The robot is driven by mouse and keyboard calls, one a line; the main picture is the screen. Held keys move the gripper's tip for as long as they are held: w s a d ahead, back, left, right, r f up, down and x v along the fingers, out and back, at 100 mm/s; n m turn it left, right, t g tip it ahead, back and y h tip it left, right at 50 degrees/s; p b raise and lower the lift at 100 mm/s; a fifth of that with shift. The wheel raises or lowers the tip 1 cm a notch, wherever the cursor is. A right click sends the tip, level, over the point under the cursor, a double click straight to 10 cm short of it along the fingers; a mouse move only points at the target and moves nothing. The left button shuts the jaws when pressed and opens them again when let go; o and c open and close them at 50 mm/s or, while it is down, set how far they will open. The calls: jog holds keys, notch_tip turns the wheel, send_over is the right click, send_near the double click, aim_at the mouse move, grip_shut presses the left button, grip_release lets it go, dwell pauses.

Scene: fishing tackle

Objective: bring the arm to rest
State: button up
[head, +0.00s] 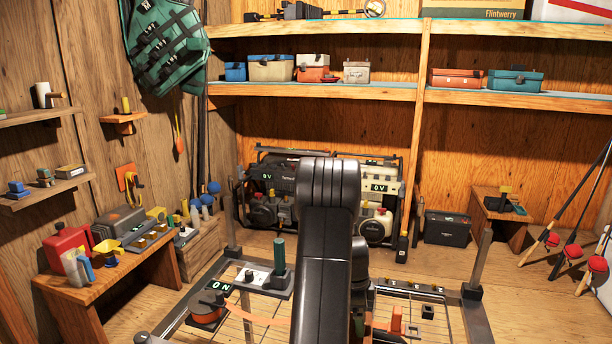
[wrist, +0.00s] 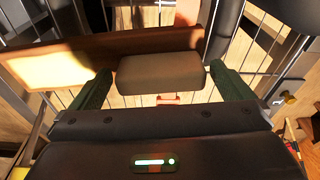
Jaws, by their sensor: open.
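My gripper (wrist: 160,95) shows in the wrist view with its two dark green fingers spread wide apart. It is open, and I see nothing clamped between the fingers. A brown-grey block-like shape (wrist: 160,75) shows between and beyond the fingertips; I cannot tell what it is or how far off it lies. In the head view my black arm rises in the middle of the picture and hides what is behind it; my gripper cannot be made out there.
A wire-grid frame (head: 262,328) with metal posts surrounds my arm. A wooden bench (head: 120,277) with tackle stands at left. Power units (head: 270,190) stand behind the arm. Rods with red reels (head: 573,252) lean at right. Shelves (head: 320,90) hold several boxes. Some floor at right is clear.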

notch_tip(320, 180, up, 10)
jog(key=p, duration=0.9)
jog(key=shift+a+f+n, duration=0.1)
jog(key=shift+a+n, duration=0.05)
jog(key=shift+n, duration=0.15)
jog(key=shift+s+a+r+n+t, duration=0.15)
jog(key=shift+s+r+n, duration=0.1)
jog(key=shift+s+n, duration=0.3)
jog(key=shift+s+a+r+n+t, duration=0.1)
jog(key=shift+s+r+n+t, duration=0.1)
jog(key=shift+s+n, duration=0.35)
jog(key=shift+a, duration=0.1)
